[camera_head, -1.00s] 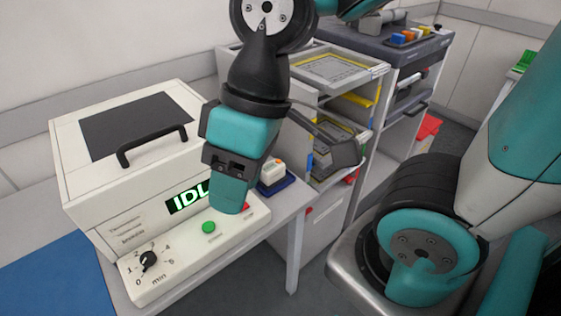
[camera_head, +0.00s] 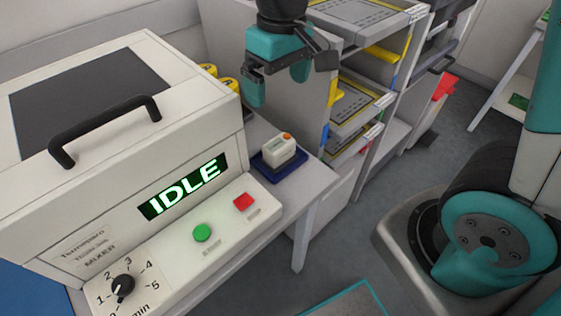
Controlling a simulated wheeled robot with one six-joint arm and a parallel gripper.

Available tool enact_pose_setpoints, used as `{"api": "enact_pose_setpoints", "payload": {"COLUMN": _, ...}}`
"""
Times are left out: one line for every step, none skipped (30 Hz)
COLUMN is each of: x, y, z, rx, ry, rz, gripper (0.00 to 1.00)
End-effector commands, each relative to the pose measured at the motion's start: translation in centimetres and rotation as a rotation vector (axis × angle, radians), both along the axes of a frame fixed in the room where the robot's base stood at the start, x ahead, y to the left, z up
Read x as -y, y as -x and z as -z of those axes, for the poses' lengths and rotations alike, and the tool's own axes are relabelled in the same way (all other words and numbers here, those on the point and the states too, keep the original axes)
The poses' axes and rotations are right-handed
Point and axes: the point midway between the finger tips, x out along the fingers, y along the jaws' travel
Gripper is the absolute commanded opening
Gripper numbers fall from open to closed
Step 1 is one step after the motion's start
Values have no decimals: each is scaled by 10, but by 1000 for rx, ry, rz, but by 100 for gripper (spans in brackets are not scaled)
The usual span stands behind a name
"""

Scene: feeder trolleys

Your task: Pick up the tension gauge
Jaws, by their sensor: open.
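A small white device with an orange button, which looks like the tension gauge (camera_head: 277,152), sits on a dark blue tray (camera_head: 262,171). The tray lies on the bench to the right of the mixer. My gripper (camera_head: 278,84) is open and empty. It hangs above and behind the gauge in the picture, apart from it, with its fingers pointing down. The gauge is in plain sight.
The mixer (camera_head: 75,185), with a green IDLE display, fills the left. Yellow-topped containers (camera_head: 228,84) stand behind it. A shelf trolley (camera_head: 345,120) with grey trays stands close to the right of my gripper. Bare bench (camera_head: 312,178) surrounds the blue tray.

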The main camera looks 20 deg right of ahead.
Motion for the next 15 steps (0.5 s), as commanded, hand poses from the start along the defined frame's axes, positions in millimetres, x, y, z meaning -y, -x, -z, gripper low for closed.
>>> {"api": "enact_pose_setpoints", "payload": {"x": 3, "y": -10, "z": 16, "rx": -6, "ry": 22, "rz": 18, "gripper": 100}}
{"api": "enact_pose_setpoints", "payload": {"x": 4, "y": -15, "z": 20, "rx": -6, "ry": 33, "rz": 26, "gripper": 100}}
{"api": "enact_pose_setpoints", "payload": {"x": 6, "y": -19, "z": 24, "rx": -8, "ry": 43, "rz": 35, "gripper": 100}}
{"api": "enact_pose_setpoints", "payload": {"x": 7, "y": -21, "z": 27, "rx": -8, "ry": 49, "rz": 40, "gripper": 100}}
{"api": "enact_pose_setpoints", "payload": {"x": 7, "y": -23, "z": 30, "rx": -9, "ry": 53, "rz": 43, "gripper": 100}}
{"api": "enact_pose_setpoints", "payload": {"x": 8, "y": -24, "z": 36, "rx": -11, "ry": 56, "rz": 45, "gripper": 100}}
{"api": "enact_pose_setpoints", "payload": {"x": 8, "y": -24, "z": 40, "rx": -12, "ry": 59, "rz": 46, "gripper": 100}}
{"api": "enact_pose_setpoints", "payload": {"x": 8, "y": -24, "z": 45, "rx": -12, "ry": 59, "rz": 47, "gripper": 100}}
{"api": "enact_pose_setpoints", "payload": {"x": 8, "y": -24, "z": 54, "rx": -14, "ry": 60, "rz": 46, "gripper": 100}}
{"api": "enact_pose_setpoints", "payload": {"x": 8, "y": -24, "z": 60, "rx": -14, "ry": 60, "rz": 46, "gripper": 100}}
{"api": "enact_pose_setpoints", "payload": {"x": 8, "y": -24, "z": 67, "rx": -15, "ry": 59, "rz": 46, "gripper": 100}}
{"api": "enact_pose_setpoints", "payload": {"x": 8, "y": -23, "z": 77, "rx": -15, "ry": 59, "rz": 46, "gripper": 100}}
{"api": "enact_pose_setpoints", "payload": {"x": 8, "y": -23, "z": 84, "rx": -16, "ry": 59, "rz": 46, "gripper": 100}}
{"api": "enact_pose_setpoints", "payload": {"x": 8, "y": -23, "z": 91, "rx": -15, "ry": 59, "rz": 45, "gripper": 100}}
{"api": "enact_pose_setpoints", "payload": {"x": 8, "y": -23, "z": 100, "rx": -15, "ry": 59, "rz": 45, "gripper": 100}}
